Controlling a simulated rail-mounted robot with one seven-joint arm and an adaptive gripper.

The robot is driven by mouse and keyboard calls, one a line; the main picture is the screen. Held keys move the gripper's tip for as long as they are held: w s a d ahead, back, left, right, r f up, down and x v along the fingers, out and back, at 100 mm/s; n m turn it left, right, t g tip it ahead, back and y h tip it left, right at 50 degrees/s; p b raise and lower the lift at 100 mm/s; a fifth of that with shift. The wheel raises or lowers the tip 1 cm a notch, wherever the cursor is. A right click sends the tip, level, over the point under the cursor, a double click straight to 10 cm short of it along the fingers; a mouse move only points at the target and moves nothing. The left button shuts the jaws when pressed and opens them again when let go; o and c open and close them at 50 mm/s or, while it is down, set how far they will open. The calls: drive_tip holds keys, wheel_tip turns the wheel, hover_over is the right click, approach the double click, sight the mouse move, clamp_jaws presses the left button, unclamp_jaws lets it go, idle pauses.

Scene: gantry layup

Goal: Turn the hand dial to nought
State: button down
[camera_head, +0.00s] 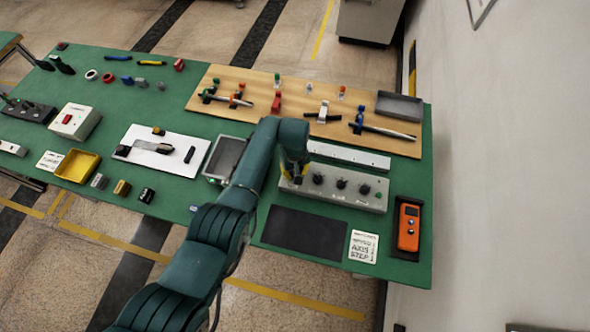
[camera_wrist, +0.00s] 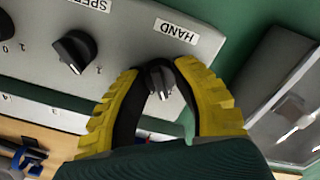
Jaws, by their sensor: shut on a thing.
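The hand dial (camera_wrist: 160,82) is a small dark knob on a light grey control box (camera_wrist: 150,20), below an upside-down HAND label (camera_wrist: 176,31) in the wrist view. My gripper (camera_wrist: 158,70) has yellow ribbed fingers with black inner faces, closed around the dial from both sides. A pale mark shows at the dial's lower end; its scale is hidden by the fingers. In the head view my gripper (camera_head: 294,172) is over the left end of the control box (camera_head: 360,204), and my arm hides the hand dial there.
The SPEED dial (camera_wrist: 75,50) is beside the hand dial. A grey tray (camera_head: 212,166) stands close on the left. A black mat (camera_head: 304,232), a printed card (camera_head: 363,246) and an orange device (camera_head: 408,228) lie in front.

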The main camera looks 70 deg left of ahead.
drive_tip(key=m, duration=0.7)
drive_tip(key=shift+f, duration=0.1)
idle(0.5)
drive_tip(key=c, duration=0.7)
unclamp_jaws()
drive_tip(key=shift+c, duration=0.2)
wheel_tip(320, 180, up, 12)
